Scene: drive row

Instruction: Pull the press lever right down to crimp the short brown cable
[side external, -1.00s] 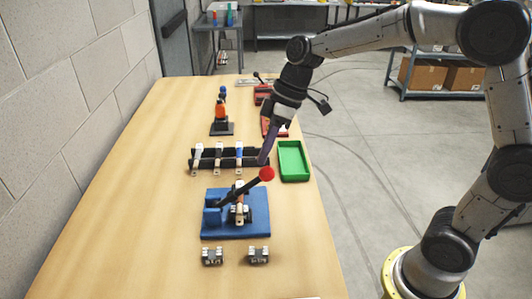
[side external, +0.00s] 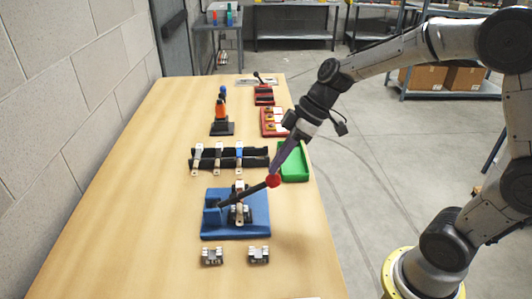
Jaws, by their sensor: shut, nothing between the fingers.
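The press stands on a blue base (side external: 210,230) near the front of the table. Its black lever (side external: 243,194) slants up to the right and ends in a red ball knob (side external: 273,181). My gripper (side external: 275,171) is shut and empty, its tip at the top of the red knob; contact looks likely, but I cannot be sure. A short brown piece, seemingly the brown cable (side external: 239,197), shows at the press body, partly hidden behind the lever.
A black rack (side external: 257,157) with several tools or cables stands behind the press. A green tray (side external: 295,165) is close to my gripper on the right. Two small grey blocks (side external: 212,256) (side external: 258,254) lie in front. The left side of the table is clear.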

